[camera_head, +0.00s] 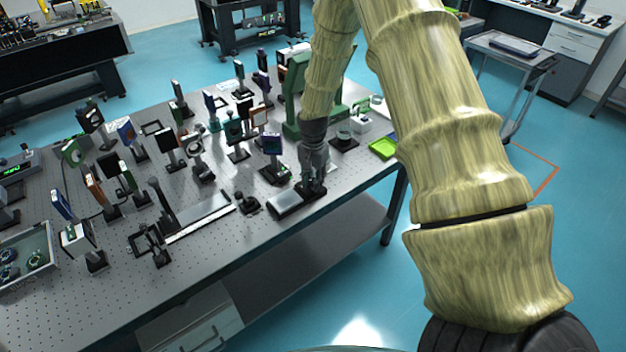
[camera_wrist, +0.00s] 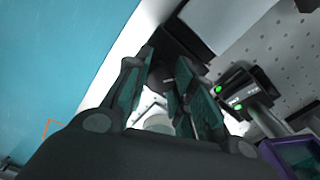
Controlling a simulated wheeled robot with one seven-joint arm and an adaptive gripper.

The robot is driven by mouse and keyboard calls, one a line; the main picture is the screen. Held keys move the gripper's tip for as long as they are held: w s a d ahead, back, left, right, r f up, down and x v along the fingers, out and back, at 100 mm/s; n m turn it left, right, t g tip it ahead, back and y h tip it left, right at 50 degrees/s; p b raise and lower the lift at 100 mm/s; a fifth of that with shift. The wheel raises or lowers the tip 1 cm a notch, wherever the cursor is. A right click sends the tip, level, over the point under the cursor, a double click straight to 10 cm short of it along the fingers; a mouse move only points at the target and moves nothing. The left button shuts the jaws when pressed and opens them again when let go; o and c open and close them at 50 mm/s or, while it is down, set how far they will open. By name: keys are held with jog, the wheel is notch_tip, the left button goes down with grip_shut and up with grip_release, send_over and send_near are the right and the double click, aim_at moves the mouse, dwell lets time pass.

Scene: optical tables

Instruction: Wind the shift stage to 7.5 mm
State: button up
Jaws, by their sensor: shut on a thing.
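My gripper (camera_head: 314,187) points down at the right end of a low dark block with a pale top (camera_head: 288,204), which looks like the shift stage, near the table's front right edge. In the wrist view my gripper's fingers (camera_wrist: 165,92) are close around a small dark part, seemingly the stage's knob (camera_wrist: 161,72). The fingers hide most of the knob. The dark end of the stage (camera_wrist: 186,42) shows just beyond them. A small black unit with green lit displays (camera_wrist: 236,100) stands to the right in the wrist view; its figures are too small to read.
The perforated optical table (camera_head: 110,295) is crowded with mounted optics left of my gripper. A purple-framed mount (camera_head: 271,144) stands close behind it. A long rail with a scale (camera_head: 200,217) lies to the left. A green tray (camera_head: 383,148) sits at the right edge.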

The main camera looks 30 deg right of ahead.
aim_at(313, 180)
jog(key=m, duration=0.5)
jog(key=shift+m+b, duration=0.3)
jog(key=shift+b, duration=0.05)
jog(key=m, duration=0.5)
jog(key=shift+w+m, duration=0.1)
jog(key=shift+m, duration=0.2)
jog(key=o, duration=1.1)
jog(key=shift+c, duration=0.2)
jog(key=shift+r, duration=0.1)
notch_tip(313, 180, up, 12)
